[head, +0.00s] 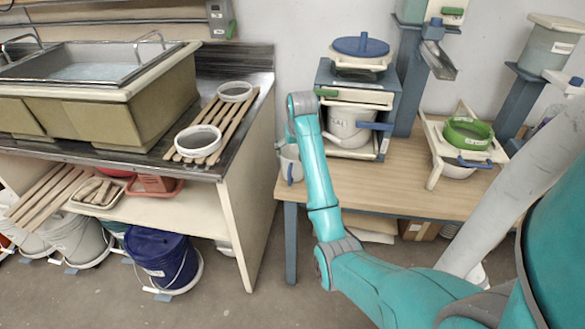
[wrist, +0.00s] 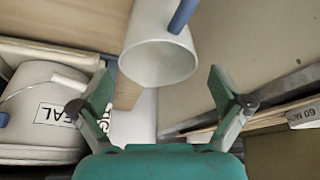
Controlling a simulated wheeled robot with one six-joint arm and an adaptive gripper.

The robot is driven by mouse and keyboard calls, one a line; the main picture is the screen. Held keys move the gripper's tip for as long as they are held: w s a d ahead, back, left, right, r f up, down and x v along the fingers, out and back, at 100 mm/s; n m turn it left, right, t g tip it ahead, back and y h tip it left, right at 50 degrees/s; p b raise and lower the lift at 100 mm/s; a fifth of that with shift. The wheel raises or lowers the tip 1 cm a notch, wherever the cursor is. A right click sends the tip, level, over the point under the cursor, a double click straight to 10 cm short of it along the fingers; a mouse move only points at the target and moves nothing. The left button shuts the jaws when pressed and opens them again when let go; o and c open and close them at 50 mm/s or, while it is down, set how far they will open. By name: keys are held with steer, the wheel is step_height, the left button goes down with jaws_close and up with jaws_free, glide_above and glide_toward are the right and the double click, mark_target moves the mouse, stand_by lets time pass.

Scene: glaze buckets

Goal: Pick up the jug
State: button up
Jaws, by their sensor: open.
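The jug (head: 290,165) is white with a blue handle and stands at the left edge of the wooden table, partly hidden behind my arm. In the wrist view the jug (wrist: 158,60) is ahead of my gripper, with its round opening facing the camera and its blue handle at upper right. My gripper (wrist: 162,95) is open, its two fingers spread left and right of the jug's line. The jug's rim lies near the level of the fingertips, and no contact is visible. In the head view the fingers are mostly hidden by my arm.
A labelled white bucket (head: 349,125) sits in a stand right of the jug and shows at the left in the wrist view (wrist: 40,105). A green sieve (head: 467,133) rests farther right. The sink counter (head: 235,125) is to the left, with a floor gap between.

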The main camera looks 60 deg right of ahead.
steer(key=shift+s+x, duration=0.2)
steer(key=shift+x, duration=3)
steer(key=c, duration=0.9)
